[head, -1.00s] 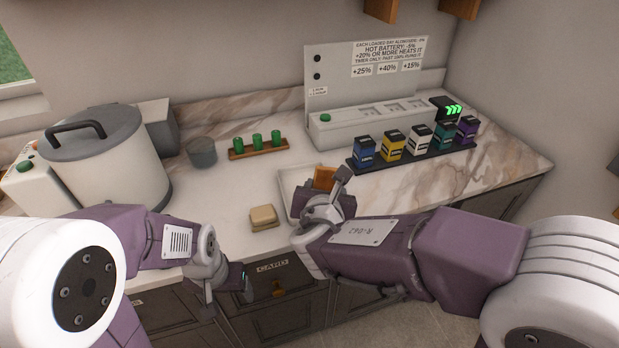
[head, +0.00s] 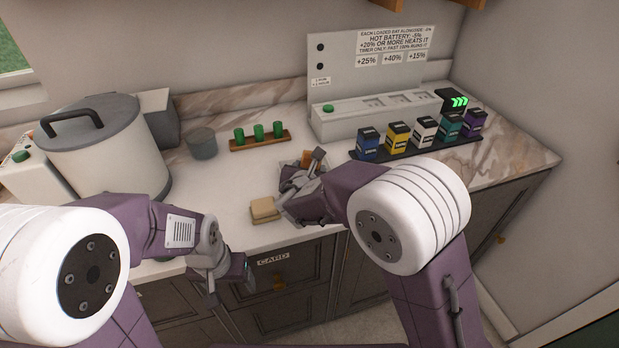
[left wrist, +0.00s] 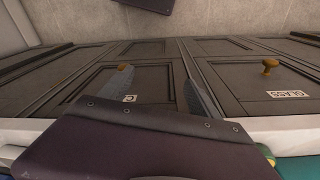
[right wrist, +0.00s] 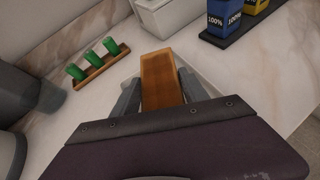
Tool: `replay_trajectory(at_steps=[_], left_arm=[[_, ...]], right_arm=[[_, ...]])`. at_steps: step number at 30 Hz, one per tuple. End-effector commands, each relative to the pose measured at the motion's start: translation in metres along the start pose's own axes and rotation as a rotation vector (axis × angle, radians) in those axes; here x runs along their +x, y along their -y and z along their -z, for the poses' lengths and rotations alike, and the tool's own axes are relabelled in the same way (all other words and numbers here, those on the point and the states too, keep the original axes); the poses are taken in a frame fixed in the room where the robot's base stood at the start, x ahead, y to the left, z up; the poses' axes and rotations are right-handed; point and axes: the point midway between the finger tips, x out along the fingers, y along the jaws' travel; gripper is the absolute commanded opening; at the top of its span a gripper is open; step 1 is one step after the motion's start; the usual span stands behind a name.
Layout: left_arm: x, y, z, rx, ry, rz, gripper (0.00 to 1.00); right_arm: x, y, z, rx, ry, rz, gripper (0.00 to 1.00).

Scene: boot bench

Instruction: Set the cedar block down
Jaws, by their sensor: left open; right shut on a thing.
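The cedar block (right wrist: 161,80) is an orange-brown wooden block between the fingers of my right gripper (right wrist: 158,95) in the right wrist view. In the head view only a small part of the block (head: 307,157) shows behind my right gripper (head: 303,175), over the white tray area of the counter. I cannot tell whether the block touches the surface below. My left gripper (head: 228,284) is open and empty, in front of the counter's front edge. Its two fingers (left wrist: 158,88) show apart in the left wrist view, facing the cabinet doors.
A beige block (head: 264,209) lies near the counter's front edge. A wooden rack (head: 260,143) with green cylinders and a grey cup (head: 202,144) stand behind. A dark strip (head: 417,151) of colored batteries stands right, before a white charger (head: 375,118). A large pot (head: 103,150) stands left.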

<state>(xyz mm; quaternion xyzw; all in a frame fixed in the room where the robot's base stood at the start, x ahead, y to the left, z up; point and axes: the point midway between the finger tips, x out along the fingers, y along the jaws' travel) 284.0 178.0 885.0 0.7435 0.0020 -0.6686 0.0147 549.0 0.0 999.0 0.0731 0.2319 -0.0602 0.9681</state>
Motion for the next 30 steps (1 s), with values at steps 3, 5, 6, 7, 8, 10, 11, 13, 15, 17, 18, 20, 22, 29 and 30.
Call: replay_trajectory(at_steps=[3, 5, 6, 7, 8, 10, 11, 13, 15, 17, 18, 20, 22, 29, 30], left_arm=[[0.008, 0.0, -0.001, 0.0, 0.0, 0.0, 0.72], [0.009, 0.0, -0.001, 0.0, 0.0, 0.0, 0.72], [0.009, 0.0, -0.001, 0.0, 0.0, 0.0, 0.72], [0.008, 0.0, -0.001, 0.0, 0.0, 0.0, 0.72], [0.008, 0.0, -0.001, 0.0, 0.0, 0.0, 0.72], [0.008, 0.0, -0.001, 0.0, 0.0, 0.0, 0.72], [0.008, 0.0, -0.001, 0.0, 0.0, 0.0, 0.72], [0.009, 0.0, -0.001, 0.0, 0.0, 0.0, 0.72], [0.012, 0.0, -0.001, 0.0, 0.0, 0.0, 0.72], [0.01, 0.0, -0.001, 0.0, 0.0, 0.0, 0.72], [0.01, 0.0, -0.001, 0.0, 0.0, 0.0, 0.72], [0.01, 0.0, -0.001, 0.0, 0.0, 0.0, 0.72], [0.01, 0.0, -0.001, 0.0, 0.0, 0.0, 0.72], [0.006, 0.0, -0.001, 0.0, 0.0, 0.0, 0.72], [0.007, 0.0, -0.001, 0.0, 0.0, 0.0, 0.72]], right_arm=[[0.011, 0.003, 0.022, -0.003, -0.002, 0.002, 0.0], [0.013, 0.004, 0.027, -0.002, -0.001, 0.001, 0.0], [0.014, 0.004, 0.027, -0.002, -0.001, 0.001, 0.0], [0.014, 0.004, 0.027, -0.001, 0.0, 0.0, 0.0], [0.014, 0.004, 0.027, -0.001, 0.0, 0.0, 0.0], [0.013, 0.004, 0.027, -0.001, -0.001, 0.0, 0.0], [0.013, 0.004, 0.027, -0.001, -0.001, 0.0, 0.0], [0.014, 0.004, 0.027, -0.001, -0.001, 0.0, 0.0], [0.015, 0.004, 0.03, -0.001, 0.0, 0.0, 0.0], [0.014, 0.004, 0.028, -0.001, -0.002, 0.001, 0.68], [0.014, 0.004, 0.028, -0.001, -0.002, 0.001, 0.74], [0.014, 0.004, 0.028, -0.001, -0.001, 0.001, 0.74], [0.014, 0.004, 0.028, -0.001, -0.001, 0.001, 0.74], [0.011, 0.003, 0.025, -0.001, -0.001, 0.0, 0.74], [0.007, 0.003, 0.026, -0.001, -0.001, -0.001, 0.74]])
